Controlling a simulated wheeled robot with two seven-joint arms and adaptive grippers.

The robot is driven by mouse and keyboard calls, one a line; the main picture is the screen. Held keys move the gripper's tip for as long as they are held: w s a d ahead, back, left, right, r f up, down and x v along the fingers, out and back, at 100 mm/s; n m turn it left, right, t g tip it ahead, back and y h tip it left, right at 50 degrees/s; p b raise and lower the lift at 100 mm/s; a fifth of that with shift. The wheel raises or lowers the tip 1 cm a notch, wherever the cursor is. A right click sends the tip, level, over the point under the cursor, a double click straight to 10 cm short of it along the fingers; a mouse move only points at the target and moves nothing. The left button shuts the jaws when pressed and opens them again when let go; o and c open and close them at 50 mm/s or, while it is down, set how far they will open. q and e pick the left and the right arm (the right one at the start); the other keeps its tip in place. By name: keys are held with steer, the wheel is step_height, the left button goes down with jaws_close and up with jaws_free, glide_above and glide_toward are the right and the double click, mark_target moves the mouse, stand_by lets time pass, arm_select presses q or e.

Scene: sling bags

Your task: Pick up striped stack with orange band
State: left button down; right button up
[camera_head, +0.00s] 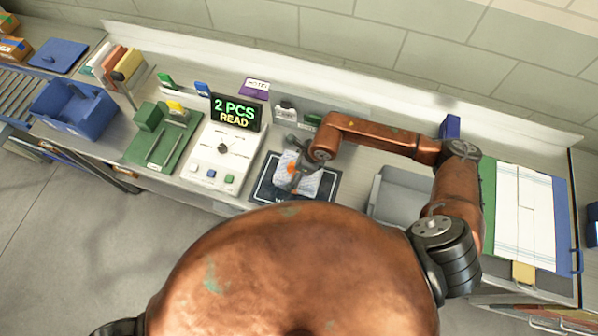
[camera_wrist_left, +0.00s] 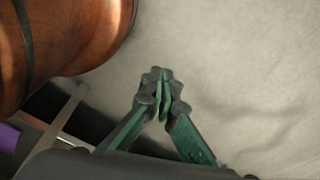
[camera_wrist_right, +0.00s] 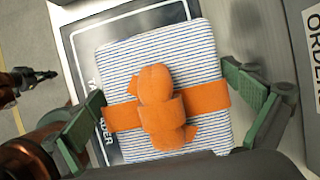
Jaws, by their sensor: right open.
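The striped stack, white with thin blue lines, lies on a dark-bordered tray (camera_head: 262,190) in the head view (camera_head: 312,186). In the right wrist view the striped stack (camera_wrist_right: 195,65) fills the middle, with an orange band (camera_wrist_right: 208,97) across it and a knotted orange bow on top. My right gripper (camera_wrist_right: 167,103) is open, one finger on each side of the stack near the ends of the band. I cannot tell whether the fingers touch it. My left gripper (camera_wrist_left: 162,82) is shut and empty above a bare grey floor; it is outside the head view.
Left of the tray stand a white panel with a knob (camera_head: 207,160), a "2 PCS READ" sign (camera_head: 236,112) and a green board (camera_head: 150,145). A blue bin (camera_head: 75,112) is further left. A grey tray (camera_head: 392,197) and a white striped cloth (camera_head: 522,215) lie to the right.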

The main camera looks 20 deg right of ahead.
steer(key=shift+c, duration=0.4)
steer(key=c, duration=1.1)
steer(key=shift+r, duration=0.1)
